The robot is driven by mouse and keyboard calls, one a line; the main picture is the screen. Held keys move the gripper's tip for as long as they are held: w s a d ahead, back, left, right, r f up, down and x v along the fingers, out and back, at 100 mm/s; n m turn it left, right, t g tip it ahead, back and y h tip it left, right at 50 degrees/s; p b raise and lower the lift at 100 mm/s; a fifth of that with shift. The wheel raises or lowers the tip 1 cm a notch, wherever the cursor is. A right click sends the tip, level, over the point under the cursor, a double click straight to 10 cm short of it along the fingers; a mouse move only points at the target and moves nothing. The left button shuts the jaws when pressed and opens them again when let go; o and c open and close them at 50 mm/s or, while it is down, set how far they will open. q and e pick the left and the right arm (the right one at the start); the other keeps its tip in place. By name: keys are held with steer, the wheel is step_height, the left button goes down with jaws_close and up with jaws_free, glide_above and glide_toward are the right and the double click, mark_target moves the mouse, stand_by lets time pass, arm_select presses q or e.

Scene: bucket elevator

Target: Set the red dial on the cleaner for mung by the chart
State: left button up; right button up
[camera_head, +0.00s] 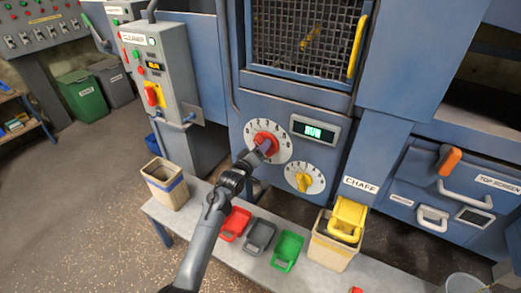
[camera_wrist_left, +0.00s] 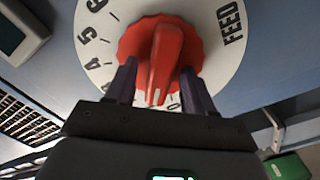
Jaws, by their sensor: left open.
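The red dial (camera_head: 264,136) sits on a white numbered disc on the blue front of the cleaner, left of a small display (camera_head: 314,129) with green characters. In the left wrist view the red dial (camera_wrist_left: 160,55) fills the upper middle, with "FEED" printed at its right and several numbers at its left. Its raised grip bar stands nearly upright in that picture, its white mark at the lower end. My left gripper (camera_wrist_left: 158,82) is open, one finger on each side of the bar; I cannot tell whether they touch it. No chart is clearly readable. My right gripper is out of view.
A yellow dial (camera_head: 304,180) sits below right of the red one. Under the panel a grey bench (camera_head: 205,205) holds red, grey and green scoops, a bin (camera_head: 165,184) and a chaff bin (camera_head: 330,245) with a yellow scoop. A grey control box (camera_head: 160,75) stands left.

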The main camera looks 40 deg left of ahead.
arm_select(q)
jaws_close()
steer(key=shift+d+r+m+p, duration=0.1)
steer(key=shift+m+p, duration=1.5)
steer(key=shift+m, duration=0.8)
steer(key=shift+d+m+p, duration=0.1)
steer(key=shift+m+p, duration=1.5)
steer(key=shift+m, duration=0.8)
